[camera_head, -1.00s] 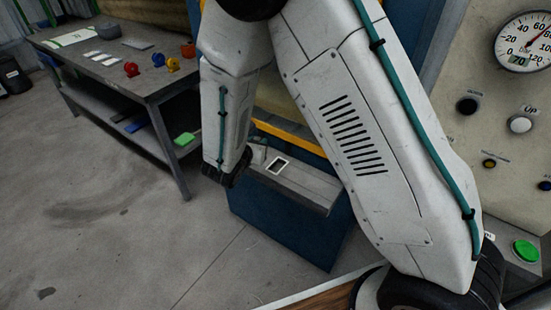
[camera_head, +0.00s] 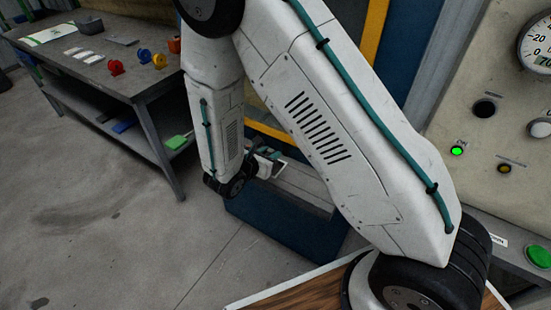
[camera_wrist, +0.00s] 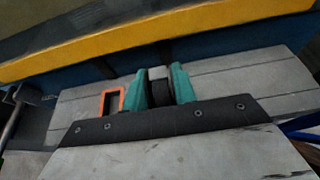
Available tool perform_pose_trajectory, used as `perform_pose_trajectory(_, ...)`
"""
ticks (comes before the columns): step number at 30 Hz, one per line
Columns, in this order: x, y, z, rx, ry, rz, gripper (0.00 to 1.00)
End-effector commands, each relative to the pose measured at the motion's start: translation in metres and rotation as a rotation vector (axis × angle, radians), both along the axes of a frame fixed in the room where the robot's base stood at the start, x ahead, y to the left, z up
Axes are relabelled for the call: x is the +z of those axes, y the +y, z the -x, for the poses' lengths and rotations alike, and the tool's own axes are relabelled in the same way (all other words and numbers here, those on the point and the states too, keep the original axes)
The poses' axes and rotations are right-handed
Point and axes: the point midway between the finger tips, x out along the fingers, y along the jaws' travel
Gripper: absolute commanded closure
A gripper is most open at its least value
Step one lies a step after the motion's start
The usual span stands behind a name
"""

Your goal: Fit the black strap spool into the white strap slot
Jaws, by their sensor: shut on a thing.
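My gripper (camera_wrist: 160,88) has teal fingers and is shut on the black strap spool (camera_wrist: 160,92), which shows as a dark disc between them in the wrist view. Both are over the grey ledge (camera_wrist: 235,77). A pale patch shows just beyond the spool; it may be part of the white strap slot, mostly hidden. In the head view a white-rimmed slot (camera_head: 280,170) shows partly, right beside my gripper (camera_head: 268,154). I cannot tell whether the spool touches it. An orange-rimmed slot (camera_wrist: 102,103) lies left of my gripper in the wrist view.
A yellow bar (camera_wrist: 160,35) runs behind the ledge. A workbench (camera_head: 150,87) with red, blue, yellow and orange small items stands at left. A control panel (camera_head: 480,65) with buttons and a gauge stands at right. Grey floor lies open at left.

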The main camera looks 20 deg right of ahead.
Motion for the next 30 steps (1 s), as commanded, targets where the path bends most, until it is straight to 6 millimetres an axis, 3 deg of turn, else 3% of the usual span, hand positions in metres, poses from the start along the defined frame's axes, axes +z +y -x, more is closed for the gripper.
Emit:
perform_pose_trajectory(9, -0.003, -0.027, -0.009, 0.0, 0.0, -0.001, 0.96)
perform_pose_trajectory(16, -0.037, -0.025, -0.008, 0.002, 0.003, 0.001, 1.0)
perform_pose_trajectory(22, -0.04, -0.026, -0.008, 0.001, 0.005, -0.004, 1.0)
perform_pose_trajectory(23, -0.04, -0.026, -0.008, 0.001, 0.006, -0.003, 0.7)
perform_pose_trajectory(25, -0.04, -0.026, -0.008, 0.0, 0.005, -0.004, 0.51)
perform_pose_trajectory(30, -0.039, -0.025, -0.008, 0.001, 0.002, -0.002, 0.51)
